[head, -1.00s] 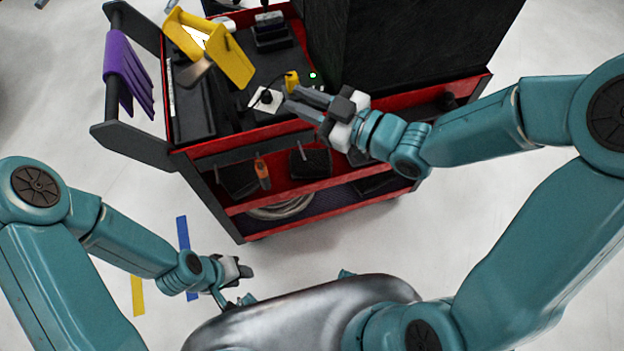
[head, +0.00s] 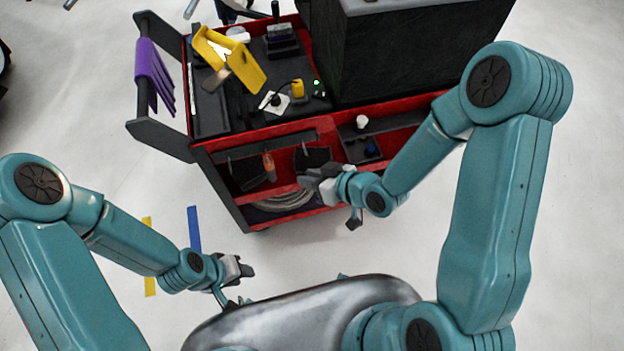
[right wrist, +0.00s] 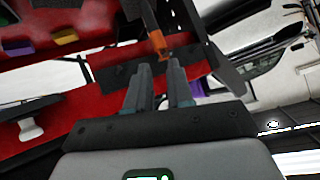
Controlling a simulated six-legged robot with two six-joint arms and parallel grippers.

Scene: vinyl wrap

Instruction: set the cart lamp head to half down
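The lamp head is most likely the yellow hooded piece (head: 246,68) on the cart's top at the back left. It is tilted, with a bright white patch inside and a small brownish block below it. My right gripper (head: 308,181) is in front of the cart's near side, below the top and well away from the lamp. In the right wrist view its two fingers (right wrist: 160,88) are apart with nothing between them. An orange-handled tool (right wrist: 154,34) shows beyond the fingertips. My left gripper (head: 244,271) is low, off the cart at the left; its opening is unclear.
The red and black cart (head: 290,130) has a black box (head: 410,55) on its right. Purple cloth (head: 152,75) hangs at its left handle. A yellow item (head: 298,88) and black knob on a white plate (head: 274,101) sit on top.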

